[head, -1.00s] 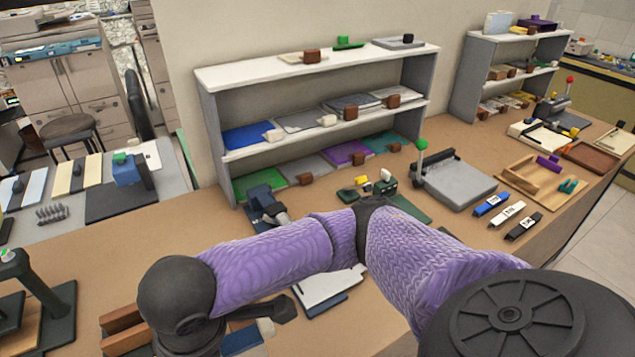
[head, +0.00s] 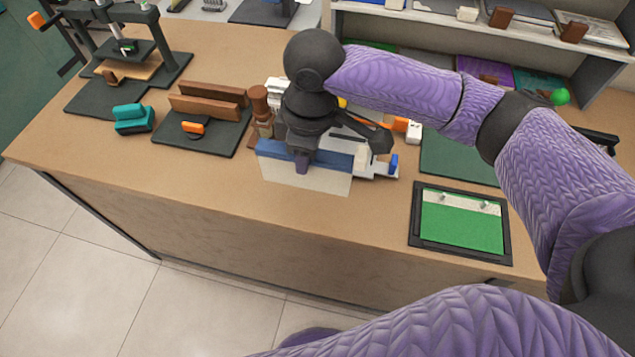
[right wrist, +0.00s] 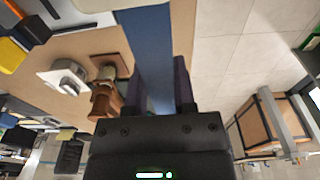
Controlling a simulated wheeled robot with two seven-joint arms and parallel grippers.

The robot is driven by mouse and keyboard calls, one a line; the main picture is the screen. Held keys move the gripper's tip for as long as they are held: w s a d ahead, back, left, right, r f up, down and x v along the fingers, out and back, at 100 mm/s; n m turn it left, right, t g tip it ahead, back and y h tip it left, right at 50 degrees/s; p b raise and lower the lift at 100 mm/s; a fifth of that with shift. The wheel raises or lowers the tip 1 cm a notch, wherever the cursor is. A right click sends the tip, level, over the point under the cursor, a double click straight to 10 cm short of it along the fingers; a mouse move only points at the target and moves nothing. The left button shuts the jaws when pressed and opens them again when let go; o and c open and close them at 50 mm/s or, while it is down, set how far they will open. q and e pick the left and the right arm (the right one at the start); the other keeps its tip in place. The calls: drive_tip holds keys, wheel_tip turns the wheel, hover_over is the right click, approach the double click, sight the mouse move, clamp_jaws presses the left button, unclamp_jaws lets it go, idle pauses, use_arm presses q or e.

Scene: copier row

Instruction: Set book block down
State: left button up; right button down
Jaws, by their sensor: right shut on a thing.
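The book block (head: 305,178) is a pale slab with a blue band along its top edge. In the head view it stands upright near the front edge of the table. My right gripper (head: 302,163) is shut on its blue top edge from above. In the right wrist view the blue edge (right wrist: 155,60) runs between the two fingers of my right gripper (right wrist: 162,90). I cannot tell whether its bottom touches the table. My left gripper is not in view.
A brown wooden-handled tool (head: 259,108) stands close to the left of the block. A dark base with two brown boards (head: 207,100) and a teal block (head: 133,118) lie farther left. A black-framed green tray (head: 461,232) lies to the right. The front-left table is bare.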

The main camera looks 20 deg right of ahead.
sight(307, 179)
wheel_tip(307, 179, down, 6)
drive_tip(key=shift+f+b, duration=0.15)
drive_tip(key=shift+b, duration=0.95)
drive_tip(key=shift+f, duration=0.4)
drive_tip(key=shift+r, duration=0.15)
drive_tip(key=shift+c, duration=2.2)
unclamp_jaws()
drive_tip(key=r+p, duration=0.1)
drive_tip(key=r, duration=0.3)
drive_tip(key=r+p, duration=0.2)
drive_tip(key=r, duration=0.1)
drive_tip(key=r+p, duration=0.2)
drive_tip(key=r, duration=0.2)
drive_tip(key=shift+s+d+r, duration=0.25)
drive_tip(key=shift+d+r, duration=0.05)
drive_tip(key=shift+d, duration=0.1)
drive_tip(key=shift+r, duration=0.3)
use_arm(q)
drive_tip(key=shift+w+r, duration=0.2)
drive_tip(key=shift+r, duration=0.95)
